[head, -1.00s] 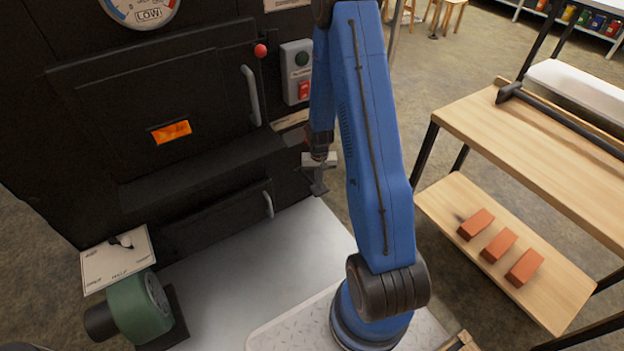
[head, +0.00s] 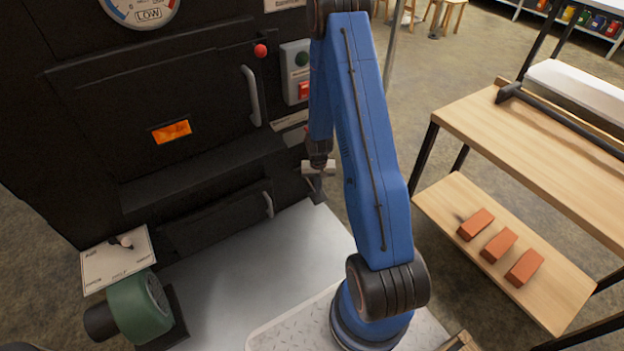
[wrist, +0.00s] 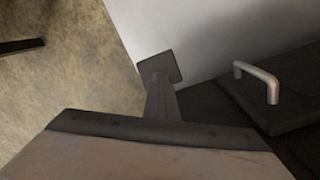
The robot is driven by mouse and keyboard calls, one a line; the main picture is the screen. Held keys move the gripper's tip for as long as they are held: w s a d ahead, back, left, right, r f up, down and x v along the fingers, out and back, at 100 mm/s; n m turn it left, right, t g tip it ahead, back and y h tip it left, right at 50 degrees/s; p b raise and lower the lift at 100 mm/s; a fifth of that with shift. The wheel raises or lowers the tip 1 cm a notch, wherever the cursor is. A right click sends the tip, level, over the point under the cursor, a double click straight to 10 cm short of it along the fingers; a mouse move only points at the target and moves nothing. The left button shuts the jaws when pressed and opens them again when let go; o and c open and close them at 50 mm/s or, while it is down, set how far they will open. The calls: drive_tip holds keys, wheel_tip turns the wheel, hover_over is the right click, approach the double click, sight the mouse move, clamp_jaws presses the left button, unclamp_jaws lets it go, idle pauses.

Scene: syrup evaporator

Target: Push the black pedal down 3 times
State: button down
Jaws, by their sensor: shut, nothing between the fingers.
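The black stove (head: 90,130) stands at left, with a bar handle (wrist: 258,82) close to my gripper. A green blower (head: 138,308) sits front left. A wooden shelf (head: 560,305) with orange bricks (head: 498,246) stands at right. Bare floor lies between.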

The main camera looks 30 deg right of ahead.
wheel_tip(320, 180, up, 7)
drive_tip(key=s, duration=0.1)
idle(0.7)
drive_tip(key=shift+f, duration=0.15)
idle(0.3)
drive_tip(key=shift+w+f, duration=0.2)
drive_tip(key=shift+f, duration=1.65)
drive_tip(key=shift+w+f, duration=0.15)
drive_tip(key=shift+f, duration=1.65)
wheel_tip(320, 180, up, 8)
drive_tip(key=s, duration=0.1)
drive_tip(key=shift+s+f, duration=0.15)
drive_tip(key=shift+f, duration=0.1)
